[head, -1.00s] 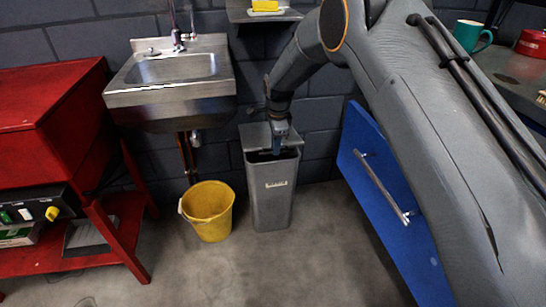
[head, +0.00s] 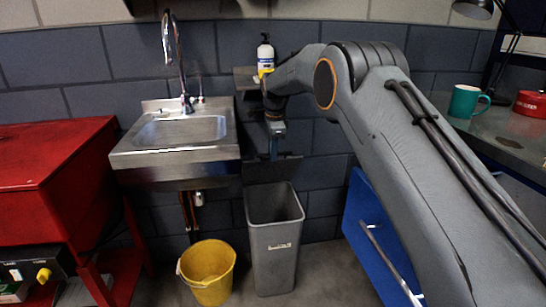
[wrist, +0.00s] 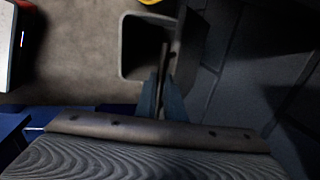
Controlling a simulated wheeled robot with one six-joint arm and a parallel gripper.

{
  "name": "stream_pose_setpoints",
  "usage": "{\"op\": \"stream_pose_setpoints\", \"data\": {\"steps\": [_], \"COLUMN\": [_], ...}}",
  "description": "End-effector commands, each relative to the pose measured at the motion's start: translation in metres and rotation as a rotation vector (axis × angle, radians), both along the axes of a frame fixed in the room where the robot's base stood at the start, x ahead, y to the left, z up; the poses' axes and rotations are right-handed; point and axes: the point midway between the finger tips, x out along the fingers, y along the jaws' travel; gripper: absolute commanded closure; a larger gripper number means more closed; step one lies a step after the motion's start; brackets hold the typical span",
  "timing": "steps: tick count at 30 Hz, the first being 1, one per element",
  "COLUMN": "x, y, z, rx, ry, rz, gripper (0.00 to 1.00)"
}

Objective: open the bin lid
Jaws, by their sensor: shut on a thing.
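The grey bin (head: 274,245) stands on the floor against the wall, and its mouth is open to view. Its lid (head: 258,172) is raised at the back, steeply tilted, and looks dark. My gripper (head: 273,152) is above the bin at the lid's upper edge and is shut on it. The open bin (wrist: 124,48) shows just beyond. The exact grip point is partly hidden in the head view.
A yellow bucket (head: 207,272) stands left of the bin, under a steel sink (head: 178,160). A blue cabinet door (head: 365,235) is to the right. A shelf with a pump bottle (head: 265,57) is behind my arm. A red cabinet (head: 50,170) stands far left.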

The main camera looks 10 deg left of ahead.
Motion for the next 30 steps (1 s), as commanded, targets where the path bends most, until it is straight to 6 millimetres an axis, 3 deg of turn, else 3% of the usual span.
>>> {"op": "stream_pose_setpoints", "data": {"steps": [1,12,13,16,30], "x": [0.0006,0.0000,-0.0001,-0.0005,-0.0024], "y": [-0.0019,-0.0017,-0.0018,-0.0005,0.0022], "z": [-0.0071,-0.0075,-0.0075,-0.0060,-0.0037], "rx": [-0.004,-0.005,-0.005,-0.005,-0.003], "ry": [0.003,0.005,0.005,0.004,0.004], "rz": [-0.002,-0.001,-0.001,0.000,0.004], "gripper": [1.00,1.00,0.86,0.72,0.72]}}
